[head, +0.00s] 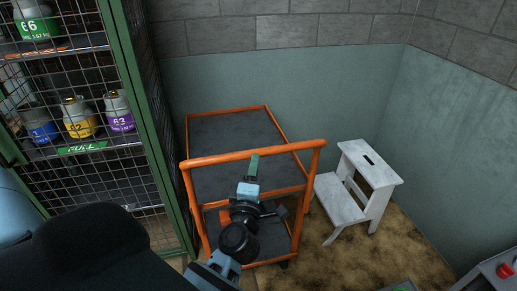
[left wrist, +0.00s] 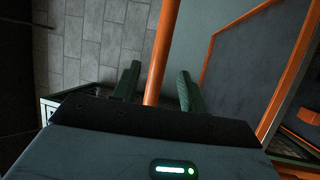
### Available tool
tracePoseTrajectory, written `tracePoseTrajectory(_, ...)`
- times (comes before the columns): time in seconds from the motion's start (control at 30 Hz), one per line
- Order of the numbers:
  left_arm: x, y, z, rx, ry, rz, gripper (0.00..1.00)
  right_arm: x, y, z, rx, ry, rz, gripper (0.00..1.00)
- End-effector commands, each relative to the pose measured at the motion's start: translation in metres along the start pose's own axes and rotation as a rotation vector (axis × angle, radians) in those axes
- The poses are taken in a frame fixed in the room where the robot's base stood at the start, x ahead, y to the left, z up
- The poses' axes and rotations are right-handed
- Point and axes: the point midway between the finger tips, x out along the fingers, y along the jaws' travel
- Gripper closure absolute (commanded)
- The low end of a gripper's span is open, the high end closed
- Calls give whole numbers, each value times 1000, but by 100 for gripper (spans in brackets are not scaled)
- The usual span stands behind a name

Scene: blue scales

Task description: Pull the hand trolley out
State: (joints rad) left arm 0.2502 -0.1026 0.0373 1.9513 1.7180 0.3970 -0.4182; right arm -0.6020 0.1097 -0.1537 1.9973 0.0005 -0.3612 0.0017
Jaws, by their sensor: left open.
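The hand trolley (head: 263,150) has an orange tube frame, dark grey shelves and a raised handle bar across its near side. It stands against the wall, right of the wire cage. My left gripper (head: 253,165), with green fingers, reaches up to the middle of the handle bar. In the left wrist view the orange bar (left wrist: 163,45) runs between the two spread fingers, with a gap visible on each side. The gripper is open and not clamped on the bar. My right gripper is not in view.
A white step stool (head: 370,165) is just right of the trolley. Walls close off the back and right. Brown stained floor (head: 350,262) is open at the front right.

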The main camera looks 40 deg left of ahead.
Motion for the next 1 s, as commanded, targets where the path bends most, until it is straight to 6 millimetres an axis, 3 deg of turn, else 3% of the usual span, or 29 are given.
tracePoseTrajectory(0.5, 66, 1, 0, 2, -1, 3, 57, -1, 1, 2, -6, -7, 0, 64)
tracePoseTrajectory(0.93, 76, 1, 0, 2, -1, 2, 57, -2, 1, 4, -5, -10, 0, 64)
tracePoseTrajectory(1.0, 76, 1, 0, 2, -1, 2, 66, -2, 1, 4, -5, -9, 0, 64)
